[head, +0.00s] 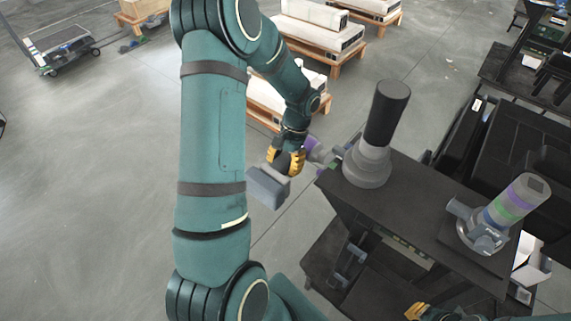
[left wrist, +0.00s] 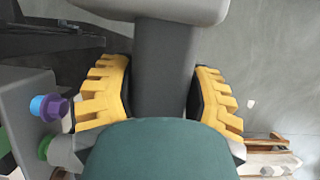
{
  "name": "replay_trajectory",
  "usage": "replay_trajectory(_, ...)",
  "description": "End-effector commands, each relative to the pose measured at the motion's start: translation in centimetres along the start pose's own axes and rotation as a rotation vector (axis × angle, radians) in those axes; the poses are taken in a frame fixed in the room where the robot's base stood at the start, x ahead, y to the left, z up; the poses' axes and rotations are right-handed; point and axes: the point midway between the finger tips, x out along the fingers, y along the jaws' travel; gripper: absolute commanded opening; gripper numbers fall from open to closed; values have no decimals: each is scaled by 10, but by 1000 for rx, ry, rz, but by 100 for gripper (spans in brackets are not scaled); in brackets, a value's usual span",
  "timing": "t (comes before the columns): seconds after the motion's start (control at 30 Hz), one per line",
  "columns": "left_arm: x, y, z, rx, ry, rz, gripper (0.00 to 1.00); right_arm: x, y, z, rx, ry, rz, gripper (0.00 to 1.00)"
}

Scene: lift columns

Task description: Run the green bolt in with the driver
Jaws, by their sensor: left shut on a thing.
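My left gripper (head: 288,161) is shut on the grey handle of the driver (head: 268,187). The driver's purple front part shows beyond the fingers and points right, toward the base of the near lift column (head: 368,165). In the left wrist view the driver (left wrist: 164,70) stands between the yellow fingers. A green bolt head (left wrist: 44,147) shows at left on a grey part, below a purple and blue one (left wrist: 50,107). Whether the driver's tip touches a bolt is hidden. My right gripper (head: 417,311) shows only in part at the bottom edge; its jaws are unclear.
The near column stands on a dark bench (head: 410,200). A second grey column (head: 512,205) with purple and green bands stands farther right. Black bins (head: 520,140) are beyond the bench. White boxes on pallets (head: 310,30) stand behind.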

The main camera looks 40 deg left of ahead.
Motion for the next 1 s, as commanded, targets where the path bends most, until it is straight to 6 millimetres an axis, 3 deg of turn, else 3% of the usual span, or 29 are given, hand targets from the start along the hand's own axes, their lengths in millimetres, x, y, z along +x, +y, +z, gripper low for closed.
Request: replay_trajectory(1.0,-1,-43,1,-3,0,-1,10,-7,-3,-1,0,0,0,0)
